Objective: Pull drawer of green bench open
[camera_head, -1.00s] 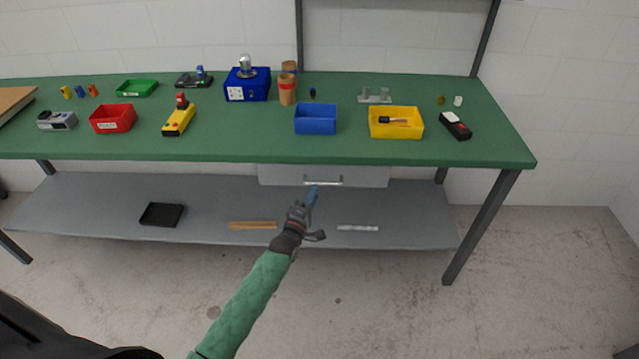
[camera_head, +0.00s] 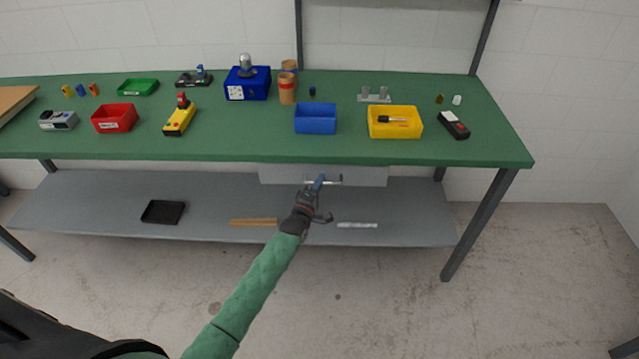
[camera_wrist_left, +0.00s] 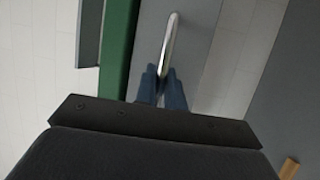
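The green bench (camera_head: 240,149) has a grey drawer (camera_head: 372,176) under its top, at the middle right. The drawer front looks flush beneath the bench edge. A thin metal bar handle (camera_head: 338,182) runs across it; the handle also shows in the left wrist view (camera_wrist_left: 171,38). My left gripper (camera_head: 320,180) is at the handle, left of its middle. In the left wrist view its two blue fingers (camera_wrist_left: 160,72) are a little apart, with the near end of the visible handle between their tips. Contact is not clear. My right gripper is not in view.
Bins and tools stand on the bench top, including a blue bin (camera_head: 316,119) and a yellow bin (camera_head: 395,123) above the drawer. A lower shelf (camera_head: 110,200) holds a black tray (camera_head: 163,212), a wooden strip (camera_head: 253,222) and a metal strip (camera_head: 357,225). The floor in front is clear.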

